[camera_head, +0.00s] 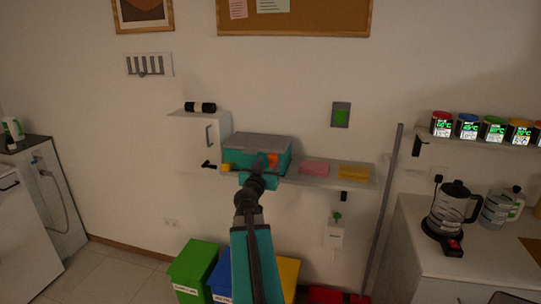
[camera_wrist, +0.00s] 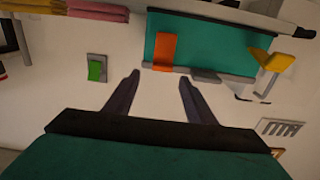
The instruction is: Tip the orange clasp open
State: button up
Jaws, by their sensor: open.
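A teal box (camera_head: 282,152) with a grey lid (camera_head: 258,141) sits on the wall shelf. Its orange clasp (camera_head: 273,160) is on the front face. In the wrist view, which appears turned over, the orange clasp (camera_wrist: 165,48) lies flat on the teal face (camera_wrist: 205,48). A yellow part (camera_wrist: 275,62) sticks out near the box's side there. My gripper (camera_wrist: 159,78) is open and empty, its two dark fingers apart below the clasp in the picture. No contact shows. In the head view my arm and gripper cover part of the box front.
Pink (camera_head: 314,167) and yellow (camera_head: 354,173) stacks lie on the shelf right of the box. A white cabinet (camera_head: 196,142) stands left of it. A green wall switch (camera_head: 341,116) is above right. A grey pole (camera_head: 385,210) stands at the shelf's right end.

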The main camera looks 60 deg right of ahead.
aim_at(273, 157)
jog(key=shift+p+x, duration=1.1)
jog(key=shift+x, duration=1.85)
